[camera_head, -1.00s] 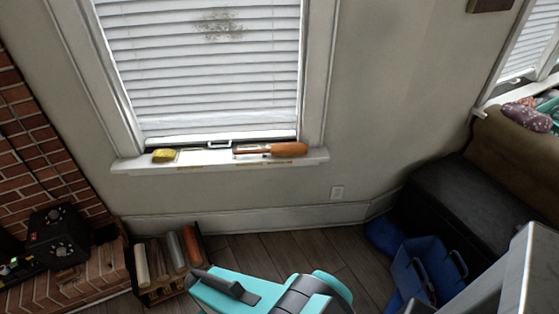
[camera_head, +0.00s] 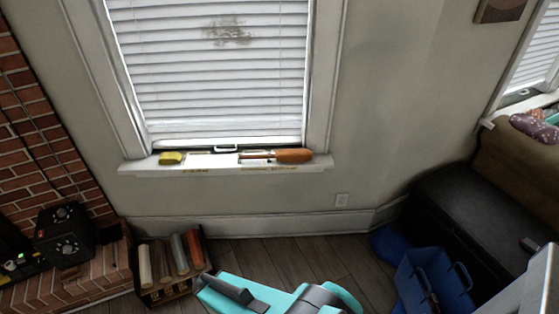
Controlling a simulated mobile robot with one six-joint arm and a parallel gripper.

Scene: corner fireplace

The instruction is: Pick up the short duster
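An orange-headed, handled item (camera_head: 294,156), which looks like the short duster, lies on its side on the white windowsill (camera_head: 150,169). Its thin handle points left along the sill. My teal and black arm end, with my gripper (camera_head: 226,290), is at the bottom of the view, lower than the sill and well apart from the duster. A dark narrow part shows on its left end. I see nothing held there, but the fingers are not clear enough to tell open from shut.
A yellow sponge-like block (camera_head: 171,158) lies at the sill's left end. Below are a dark log rack (camera_head: 150,290) with several logs and a brick hearth (camera_head: 70,285). A blue bin (camera_head: 433,283) and a black chest (camera_head: 470,205) stand at right. Bare wall lies under the sill.

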